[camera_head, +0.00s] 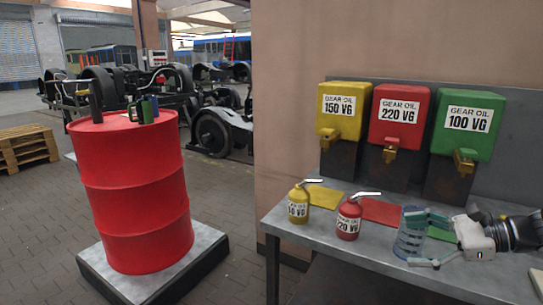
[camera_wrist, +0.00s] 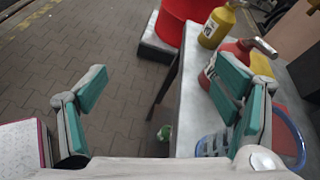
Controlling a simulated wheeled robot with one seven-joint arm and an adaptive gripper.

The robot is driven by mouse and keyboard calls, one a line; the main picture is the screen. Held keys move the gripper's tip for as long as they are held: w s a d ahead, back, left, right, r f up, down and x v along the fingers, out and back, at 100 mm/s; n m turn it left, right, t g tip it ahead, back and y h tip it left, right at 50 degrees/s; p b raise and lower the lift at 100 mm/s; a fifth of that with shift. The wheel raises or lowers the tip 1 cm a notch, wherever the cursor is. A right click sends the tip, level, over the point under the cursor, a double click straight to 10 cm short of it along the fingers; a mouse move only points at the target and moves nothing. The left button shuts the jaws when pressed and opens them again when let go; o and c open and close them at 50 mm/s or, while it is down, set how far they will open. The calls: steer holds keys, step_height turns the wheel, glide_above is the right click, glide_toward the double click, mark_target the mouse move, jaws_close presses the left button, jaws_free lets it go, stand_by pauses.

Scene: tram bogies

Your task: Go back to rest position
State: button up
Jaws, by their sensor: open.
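My gripper (camera_head: 412,238) is open over the right part of the grey workbench in the head view, its teal-padded fingers apart. In the wrist view, nothing is held between the fingers of my gripper (camera_wrist: 160,80). The gap there shows paving and the bench's edge. A blue see-through container (camera_head: 408,246) stands on the bench right by the fingers and partly hidden by them. In the wrist view the blue container (camera_wrist: 212,146) shows beneath the right finger; I cannot tell whether they touch.
A yellow oil can (camera_head: 298,206) and a red oil can (camera_head: 348,222) stand on the workbench (camera_head: 312,238). Yellow, red and green gear oil tanks (camera_head: 400,115) are behind. A red drum (camera_head: 130,195) with dark and green items on top stands left. Paved floor lies between.

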steer(key=s+a+r+n+g+h+p, duration=0.25)
steer(key=s+a+r+n, duration=0.2)
steer(key=s+a, duration=0.25)
steer(key=s+a+r+n+g+h+p, duration=0.1)
steer(key=s+a+r+n+g+h, duration=0.25)
steer(key=s+a+n, duration=0.35)
steer(key=s+r+n+t+h+p, duration=0.1)
steer(key=s+r+n+h, duration=0.2)
steer(key=s, duration=0.3)
steer(key=s+a+r+n+t+h+p, duration=0.1)
steer(key=s+r+n+t+h+p, duration=0.1)
steer(key=s+n, duration=0.4)
steer(key=shift+r+h, duration=0.4)
steer(key=shift+r, duration=0.45)
